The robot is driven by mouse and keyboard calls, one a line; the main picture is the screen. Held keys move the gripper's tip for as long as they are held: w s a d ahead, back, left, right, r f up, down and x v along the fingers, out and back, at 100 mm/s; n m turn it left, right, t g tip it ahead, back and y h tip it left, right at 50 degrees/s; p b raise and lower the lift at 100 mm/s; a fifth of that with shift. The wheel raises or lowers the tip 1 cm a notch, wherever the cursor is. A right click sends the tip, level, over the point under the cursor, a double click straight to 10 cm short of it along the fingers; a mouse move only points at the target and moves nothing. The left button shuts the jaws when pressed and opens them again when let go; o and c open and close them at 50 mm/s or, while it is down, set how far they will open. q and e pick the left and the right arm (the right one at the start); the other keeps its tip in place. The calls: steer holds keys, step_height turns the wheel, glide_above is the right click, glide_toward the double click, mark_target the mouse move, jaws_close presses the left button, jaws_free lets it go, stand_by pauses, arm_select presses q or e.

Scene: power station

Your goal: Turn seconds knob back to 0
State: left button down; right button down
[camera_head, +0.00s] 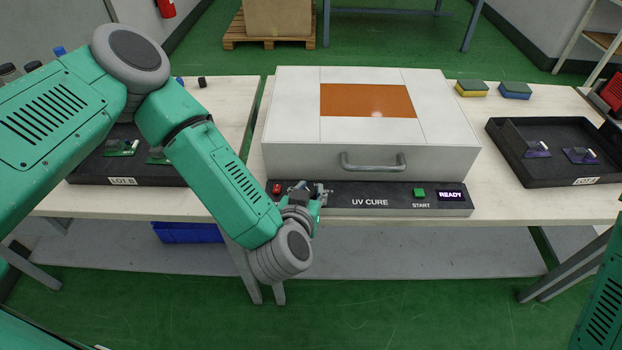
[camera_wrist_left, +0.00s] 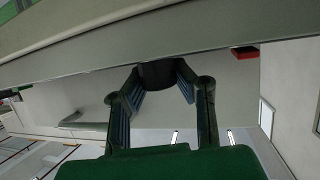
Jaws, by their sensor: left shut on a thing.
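The UV CURE box (camera_head: 222,160) stands on the table with a dark control panel (camera_head: 385,202) along its front. My left gripper (camera_head: 322,192) is at the left part of this panel. In the left wrist view its two fingers (camera_wrist_left: 158,80) are shut on a dark round knob (camera_wrist_left: 157,72). In the head view the gripper hides the knob, so its marking and setting cannot be read. A red button (camera_head: 277,188) sits left of the gripper on the panel. A green START button (camera_head: 419,193) and a display (camera_head: 450,195) reading READY are at the right.
The box's grey handle (camera_head: 373,162) is above the panel. A dark LOT tray (camera_head: 85,172) with circuit boards is on the left, partly behind my left arm. Another dark tray (camera_head: 575,181) holds purple boards at the right. Two sponges (camera_head: 472,88) lie behind it.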

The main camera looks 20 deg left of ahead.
arm_select(q)
steer(key=n+y+p, duration=0.2)
steer(key=y, duration=0.1)
steer(key=shift+s+d+n+g, duration=0.1)
steer(key=shift+s+n+g, duration=0.1)
steer(key=shift+n+g, duration=0.2)
steer(key=shift+f+n+g+y+p, duration=0.1)
steer(key=shift+n+g+y+p, duration=0.2)
steer(key=shift+n+y+p, duration=0.35)
steer(key=shift+f, duration=0.1)
steer(key=c, duration=1.3)
jaws_free()
steer(key=shift+s, duration=0.1)
steer(key=shift+o, duration=0.2)
steer(key=shift+d+r, duration=0.1)
steer(key=shift+r, duration=0.1)
steer(key=v, duration=1.1)
steer(key=shift+s+d, duration=0.3)
